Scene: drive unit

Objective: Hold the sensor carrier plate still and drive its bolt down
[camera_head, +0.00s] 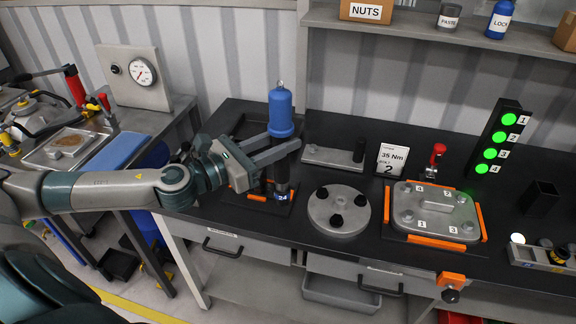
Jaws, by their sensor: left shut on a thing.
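My left gripper (282,168) is shut on a power driver with a blue top (281,112) and a dark lower body. The driver is upright over a dark mat with orange corner marks (258,197); I cannot tell whether its lower end touches the mat. A flat grey plate (325,155) with a dark upright peg or bolt (359,150) lies behind and right of the driver. A grey cover plate (435,212) labelled 1 to 4 sits in an orange-edged fixture further right. None is marked as the sensor carrier plate. My right gripper is out of view.
A round grey disc (338,213) with several black knobs lies right of the driver. A shelf (400,28) overhangs the bench's rear.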

